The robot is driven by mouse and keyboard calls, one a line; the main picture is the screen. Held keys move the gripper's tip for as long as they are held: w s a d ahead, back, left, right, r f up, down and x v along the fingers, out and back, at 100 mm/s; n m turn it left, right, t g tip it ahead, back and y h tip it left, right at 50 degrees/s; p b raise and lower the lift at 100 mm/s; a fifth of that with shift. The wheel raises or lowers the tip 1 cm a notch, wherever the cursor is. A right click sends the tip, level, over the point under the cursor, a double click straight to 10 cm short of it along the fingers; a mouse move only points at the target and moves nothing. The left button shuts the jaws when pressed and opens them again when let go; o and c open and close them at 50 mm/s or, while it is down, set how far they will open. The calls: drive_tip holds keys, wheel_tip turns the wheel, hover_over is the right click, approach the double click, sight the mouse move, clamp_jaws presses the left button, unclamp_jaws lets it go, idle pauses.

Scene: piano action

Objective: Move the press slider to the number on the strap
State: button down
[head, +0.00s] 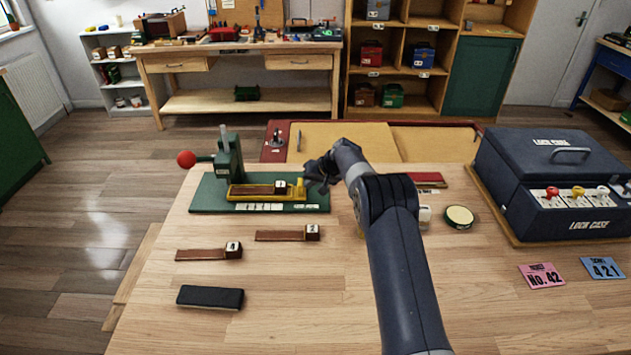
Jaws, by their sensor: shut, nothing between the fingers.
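The green press (229,157) stands on a dark green base at the back left of the table, with a red ball on its lever. A yellow slider (299,189) lies on the base, with a row of small white number labels (260,207) along the front. A brown strap (255,189) with a white-faced number block lies in the yellow part; its number is too small to read. My gripper (315,176) is shut and empty, just right of the slider's right end. I cannot tell whether it touches it.
Two loose straps (280,235) (205,254) and a black pad (210,297) lie in front of the press. A round tin (459,217), a dark blue lock case (545,180) and pink and blue cards (542,276) (602,268) are to the right. The front middle is clear beside my arm.

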drive_tip(key=shift+a+f+b, duration=0.2)
drive_tip(key=shift+a+b, duration=0.4)
drive_tip(key=shift+b, duration=0.1)
drive_tip(key=shift+a+r, duration=0.15)
drive_tip(key=shift+a, duration=0.35)
drive_tip(key=shift+d, duration=0.1)
drive_tip(key=shift+r, duration=0.1)
drive_tip(key=b+v, duration=0.2)
drive_tip(key=v, duration=0.8)
drive_tip(key=shift+s+d+r, duration=0.2)
drive_tip(key=shift+r, duration=0.05)
drive_tip(key=p+x, duration=0.1)
drive_tip(key=x, duration=0.4)
drive_tip(key=p+x, duration=0.1)
drive_tip(key=x, duration=0.4)
drive_tip(key=shift+w+d+f+p, duration=0.15)
drive_tip(key=shift+w+f+p, duration=0.1)
drive_tip(key=shift+p, duration=0.1)
drive_tip(key=shift+d, duration=0.55)
